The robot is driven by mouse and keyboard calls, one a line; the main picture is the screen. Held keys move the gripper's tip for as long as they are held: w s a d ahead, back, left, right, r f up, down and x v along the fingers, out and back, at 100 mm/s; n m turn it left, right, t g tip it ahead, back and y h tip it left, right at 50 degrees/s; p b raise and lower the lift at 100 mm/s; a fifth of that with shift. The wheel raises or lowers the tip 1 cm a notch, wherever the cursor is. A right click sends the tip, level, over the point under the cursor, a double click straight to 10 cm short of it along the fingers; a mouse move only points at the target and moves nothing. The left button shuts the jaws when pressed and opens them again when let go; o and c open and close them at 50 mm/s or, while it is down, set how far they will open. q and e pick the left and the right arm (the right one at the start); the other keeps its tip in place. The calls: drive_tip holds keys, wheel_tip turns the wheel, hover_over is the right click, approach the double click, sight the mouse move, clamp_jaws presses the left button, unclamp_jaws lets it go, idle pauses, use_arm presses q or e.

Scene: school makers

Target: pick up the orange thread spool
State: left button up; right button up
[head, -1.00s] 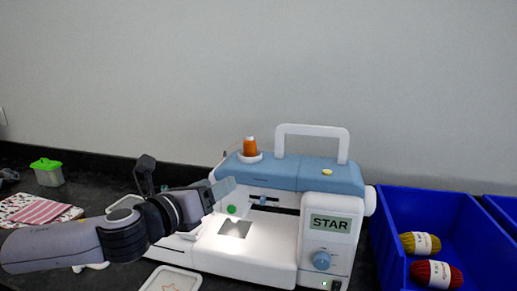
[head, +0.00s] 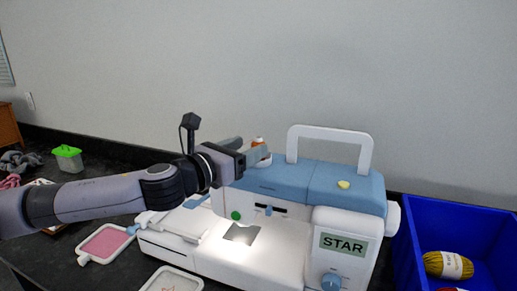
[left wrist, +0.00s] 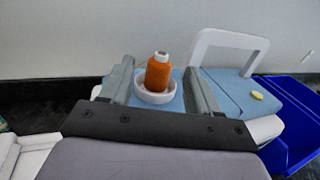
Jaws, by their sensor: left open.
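The orange thread spool (left wrist: 158,73) stands upright in a white round holder (left wrist: 154,95) on top of the blue and white sewing machine (head: 275,178). In the head view only a small part of the spool (head: 258,142) shows behind my gripper. My left gripper (head: 250,150) is open at the machine's upper left. In the left wrist view its two fingers (left wrist: 156,88) stand apart, with the spool between them in the picture. I cannot tell whether either finger touches it. My right gripper is not in view.
The machine's white handle (head: 331,128) rises to the right of the spool. A blue bin (head: 430,215) with yarn stands to the right. A green-lidded container (head: 67,157) and a pink-topped piece (head: 106,241) are at the left. The space above the machine is clear.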

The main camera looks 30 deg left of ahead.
sight(256, 140)
use_arm(q)
drive_tip(key=w, duration=0.1)
drive_tip(key=w+r+p, duration=0.1)
drive_tip(key=w, duration=0.1)
drive_tip(key=shift+d+r, duration=0.1)
drive_tip(key=shift+d, duration=0.05)
drive_tip(key=shift+w+p, duration=0.4)
drive_tip(key=shift+w, duration=0.4)
drive_tip(key=c, duration=1)
